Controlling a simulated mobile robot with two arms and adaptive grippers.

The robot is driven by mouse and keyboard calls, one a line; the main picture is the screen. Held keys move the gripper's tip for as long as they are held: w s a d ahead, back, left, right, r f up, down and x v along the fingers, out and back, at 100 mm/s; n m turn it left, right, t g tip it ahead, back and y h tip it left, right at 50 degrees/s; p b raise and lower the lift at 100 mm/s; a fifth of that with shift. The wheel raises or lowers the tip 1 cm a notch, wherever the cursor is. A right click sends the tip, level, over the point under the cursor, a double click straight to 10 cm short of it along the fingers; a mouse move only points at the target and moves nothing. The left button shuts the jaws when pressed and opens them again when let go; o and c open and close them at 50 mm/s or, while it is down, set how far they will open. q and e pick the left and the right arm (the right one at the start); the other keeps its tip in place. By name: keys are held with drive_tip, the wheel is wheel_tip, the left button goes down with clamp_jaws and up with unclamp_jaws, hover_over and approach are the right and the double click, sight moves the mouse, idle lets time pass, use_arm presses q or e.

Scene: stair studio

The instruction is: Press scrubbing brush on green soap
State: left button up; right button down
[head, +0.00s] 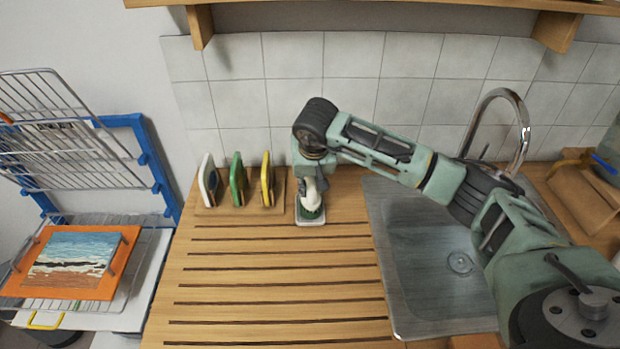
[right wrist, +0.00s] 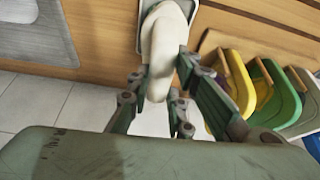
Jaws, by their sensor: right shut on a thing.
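The scrubbing brush (head: 312,194) has a pale cream handle and stands roughly upright at the back of the wooden drainboard. My right gripper (head: 310,175) is shut on its handle from above. The right wrist view shows the fingers (right wrist: 168,92) on both sides of the cream handle (right wrist: 162,50). Under the brush is a small pale dish (head: 311,222) with dark green in it. The green soap appears to be this patch (head: 312,214), mostly hidden by the brush; whether the two touch is hard to tell. My left gripper is not in view.
Left of the brush, a wooden rack (head: 276,208) holds white (head: 208,181), green (head: 238,179) and yellow (head: 266,179) upright pieces. A metal sink (head: 420,245) with a curved tap (head: 522,125) lies to the right. The grooved drainboard (head: 270,290) in front is clear.

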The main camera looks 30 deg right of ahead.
sight(310, 181)
drive_tip(key=shift+f+b, duration=0.55)
drive_tip(key=shift+b, duration=0.1)
idle(1.7)
drive_tip(key=shift+r, duration=0.1)
wheel_tip(310, 181, up, 2)
drive_tip(key=shift+p, duration=0.65)
drive_tip(key=shift+r+p, duration=1.25)
drive_tip(key=shift+r, duration=1.25)
drive_tip(key=shift+a, duration=0.1)
